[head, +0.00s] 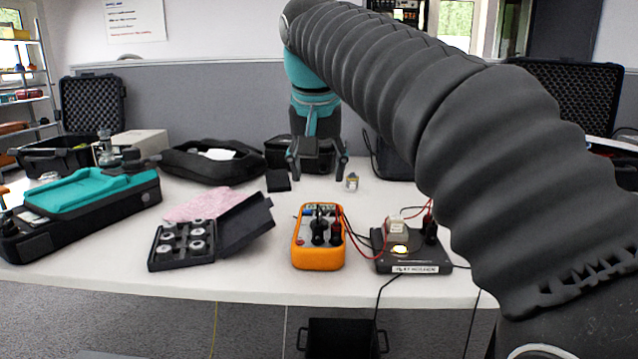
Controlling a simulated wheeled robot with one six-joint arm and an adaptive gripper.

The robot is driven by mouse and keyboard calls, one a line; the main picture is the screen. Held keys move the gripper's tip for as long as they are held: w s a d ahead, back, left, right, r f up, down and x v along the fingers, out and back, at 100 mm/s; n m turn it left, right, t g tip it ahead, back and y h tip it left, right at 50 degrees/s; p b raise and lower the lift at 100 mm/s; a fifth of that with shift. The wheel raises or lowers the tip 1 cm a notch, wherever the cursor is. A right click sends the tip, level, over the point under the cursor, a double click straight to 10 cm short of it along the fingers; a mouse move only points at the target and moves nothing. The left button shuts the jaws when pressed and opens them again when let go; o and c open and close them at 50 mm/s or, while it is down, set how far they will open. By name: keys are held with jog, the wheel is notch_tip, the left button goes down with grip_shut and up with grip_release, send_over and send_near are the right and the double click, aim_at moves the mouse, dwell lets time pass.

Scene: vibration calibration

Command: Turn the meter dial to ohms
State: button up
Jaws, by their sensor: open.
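The orange meter (318,258) lies on the white table near its front edge, in the middle of the head view. Dark plugs (319,230) stand on its face, with red and black leads running off to the right. I cannot make out the dial or its setting at this size. My gripper (317,176) hangs behind the meter, above the back half of the table. Its fingers are spread apart and empty, and it does not touch the meter.
A black device (411,264) with leads stands right of the meter. An open black case of round weights (183,243) lies to the left, beside a pink cloth (205,204). A small jar (352,182) stands near my gripper. A teal-topped case (90,200) is far left.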

aim_at(320, 217)
jog(key=shift+s+r, duration=0.1)
jog(key=shift+r, duration=0.1)
jog(key=b+x, duration=0.6)
jog(key=x, duration=0.6)
dwell(0.4)
jog(key=c, duration=1.1)
jog(key=shift+d, duration=0.15)
jog(key=shift+c, duration=0.2)
